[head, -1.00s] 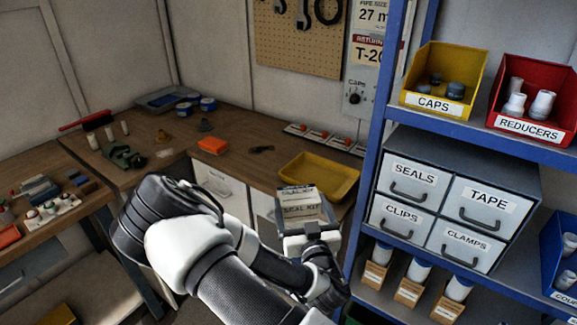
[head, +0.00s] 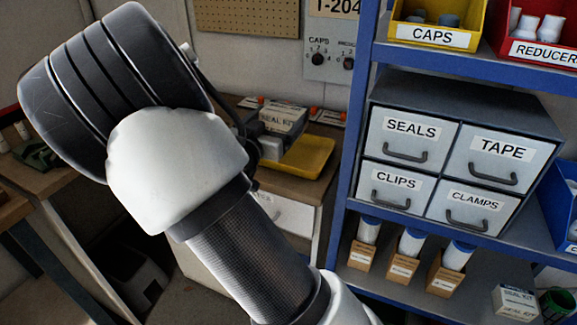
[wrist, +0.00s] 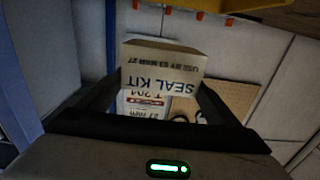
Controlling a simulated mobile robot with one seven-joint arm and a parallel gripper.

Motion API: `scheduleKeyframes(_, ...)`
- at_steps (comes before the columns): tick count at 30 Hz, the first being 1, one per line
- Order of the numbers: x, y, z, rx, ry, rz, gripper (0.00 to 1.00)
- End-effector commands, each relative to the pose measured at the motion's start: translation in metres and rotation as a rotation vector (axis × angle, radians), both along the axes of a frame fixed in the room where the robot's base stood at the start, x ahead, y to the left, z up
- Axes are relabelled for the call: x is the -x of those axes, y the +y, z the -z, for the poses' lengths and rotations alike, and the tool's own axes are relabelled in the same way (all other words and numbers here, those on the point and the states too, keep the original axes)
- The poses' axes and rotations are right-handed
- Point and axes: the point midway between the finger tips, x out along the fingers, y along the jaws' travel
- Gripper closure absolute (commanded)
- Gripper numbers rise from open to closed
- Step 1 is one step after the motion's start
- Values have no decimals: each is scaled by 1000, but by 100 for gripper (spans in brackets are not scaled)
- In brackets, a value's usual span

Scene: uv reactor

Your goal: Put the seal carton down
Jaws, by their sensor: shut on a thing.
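The seal carton (head: 283,119), a pale box marked SEAL KIT, is in my gripper (head: 268,133) over the workbench, by the far left end of the yellow tray (head: 308,156) in the head view. My arm covers part of the gripper there. In the wrist view the carton (wrist: 160,72) sits between the two dark fingers of my gripper (wrist: 158,98), its lettering upside down. The gripper is shut on it. I cannot tell from these views how high the carton is above the bench top.
The blue shelf rack (head: 355,120) stands close on the right, with a grey drawer cabinet (head: 460,150) on it. A second SEAL KIT carton (head: 515,302) lies low at the right. Small orange-topped items (head: 322,115) line the bench's back. My arm hides much of the bench.

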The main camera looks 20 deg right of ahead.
Motion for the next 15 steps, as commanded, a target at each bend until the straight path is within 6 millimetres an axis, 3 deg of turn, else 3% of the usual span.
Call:
scheduleKeyframes(9, -1, -2, 50, 6, 1, 15, 45)
scheduleKeyframes(15, -1, -2, 65, 5, -1, 14, 45)
